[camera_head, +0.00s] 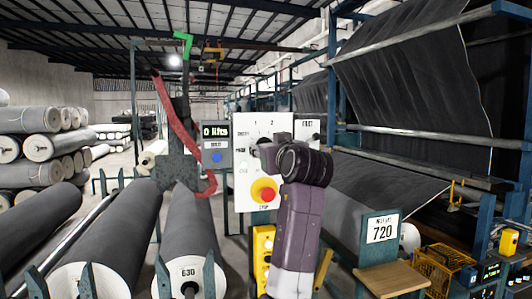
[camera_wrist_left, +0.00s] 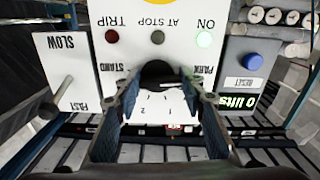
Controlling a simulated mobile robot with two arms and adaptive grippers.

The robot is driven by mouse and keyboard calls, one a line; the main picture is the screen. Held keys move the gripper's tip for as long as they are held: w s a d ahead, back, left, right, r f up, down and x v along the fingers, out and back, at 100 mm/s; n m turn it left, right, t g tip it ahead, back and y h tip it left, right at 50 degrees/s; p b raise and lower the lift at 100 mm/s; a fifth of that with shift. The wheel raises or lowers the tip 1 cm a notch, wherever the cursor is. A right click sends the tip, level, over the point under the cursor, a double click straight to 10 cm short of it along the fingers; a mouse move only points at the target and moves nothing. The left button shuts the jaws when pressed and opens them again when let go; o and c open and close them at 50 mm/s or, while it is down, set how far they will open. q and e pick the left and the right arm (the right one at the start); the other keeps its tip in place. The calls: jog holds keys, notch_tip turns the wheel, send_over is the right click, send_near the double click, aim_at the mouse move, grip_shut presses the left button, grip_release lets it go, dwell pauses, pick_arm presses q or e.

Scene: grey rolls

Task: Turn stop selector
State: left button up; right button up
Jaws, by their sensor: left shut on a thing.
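The white control panel (camera_head: 248,120) stands in the middle of the head view, and its face fills the left wrist view (camera_wrist_left: 112,82), upside down. The stop selector is a dark knob (camera_wrist_left: 158,69) on this panel, among the labels 1, 2, STAND and PARK. My left gripper (camera_wrist_left: 159,88) has one finger on each side of the knob and is shut on it. In the head view my left gripper (camera_head: 262,152) is at the panel face, and my wrist hides part of the panel. The knob's exact pointing direction is unclear. My right gripper is not in view.
A red stop button (camera_head: 264,190) on yellow sits below the gripper. A grey counter box (camera_head: 216,144) reads 0 lifts, with a blue RESET button (camera_wrist_left: 254,61). A SLOW/FAST lever (camera_wrist_left: 58,98) is close beside. Large grey rolls (camera_head: 120,230) lie left.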

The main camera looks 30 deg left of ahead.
pick_arm(q)
jog(key=shift+f+n, duration=0.2)
jog(key=shift+n, duration=0.4)
jog(key=o, duration=1.2)
jog(key=shift+r, duration=0.1)
jog(key=shift+c, duration=0.2)
jog(key=shift+d, duration=0.1)
jog(key=v, duration=1.2)
jog(key=shift+w, duration=0.1)
